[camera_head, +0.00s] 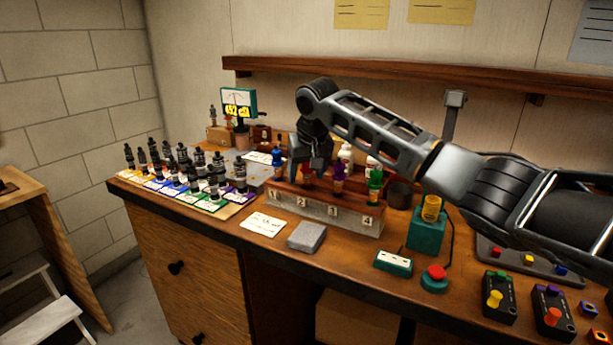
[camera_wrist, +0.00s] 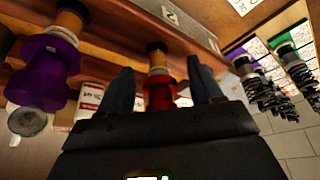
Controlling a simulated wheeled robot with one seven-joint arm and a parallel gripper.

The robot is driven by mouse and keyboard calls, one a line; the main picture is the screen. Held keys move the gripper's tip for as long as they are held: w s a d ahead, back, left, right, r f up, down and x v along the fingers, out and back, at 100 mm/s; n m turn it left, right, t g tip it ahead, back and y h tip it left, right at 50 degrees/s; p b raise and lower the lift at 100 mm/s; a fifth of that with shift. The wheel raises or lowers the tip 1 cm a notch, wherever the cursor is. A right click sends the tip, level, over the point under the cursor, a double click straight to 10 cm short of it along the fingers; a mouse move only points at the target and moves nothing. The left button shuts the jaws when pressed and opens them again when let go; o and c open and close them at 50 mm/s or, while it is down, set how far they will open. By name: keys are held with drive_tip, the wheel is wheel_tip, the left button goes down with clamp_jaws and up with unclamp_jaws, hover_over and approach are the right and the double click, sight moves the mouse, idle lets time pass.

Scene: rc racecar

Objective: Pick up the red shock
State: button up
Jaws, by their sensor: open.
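The red shock (camera_head: 308,171) stands in a numbered wooden rack (camera_head: 345,221), between a blue shock (camera_head: 277,158) and a purple shock (camera_head: 339,180). A green shock (camera_head: 375,188) stands farther right. My gripper (camera_head: 314,164) is low over the rack at the red shock and partly hides it. In the wrist view the red shock (camera_wrist: 159,93) shows between the two spread fingers of my gripper (camera_wrist: 159,72), with gaps on both sides. Its lower end is hidden behind the gripper body. The purple shock (camera_wrist: 47,78) is left of the fingers there.
Several black shocks on coloured cards (camera_head: 205,200) stand at the left of the bench. White bottles (camera_head: 346,155) stand behind the rack. A grey block (camera_head: 307,236) and a paper note (camera_head: 263,224) lie in front. A teal box (camera_head: 427,229) stands right.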

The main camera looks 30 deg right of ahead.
drive_tip(key=shift+c, duration=0.3)
drive_tip(key=c, duration=1.1)
wheel_tip(320, 180, up, 10)
drive_tip(key=shift+f+b, duration=0.15)
drive_tip(key=shift+b, duration=0.2)
wheel_tip(320, 180, up, 8)
drive_tip(key=p, duration=0.7)
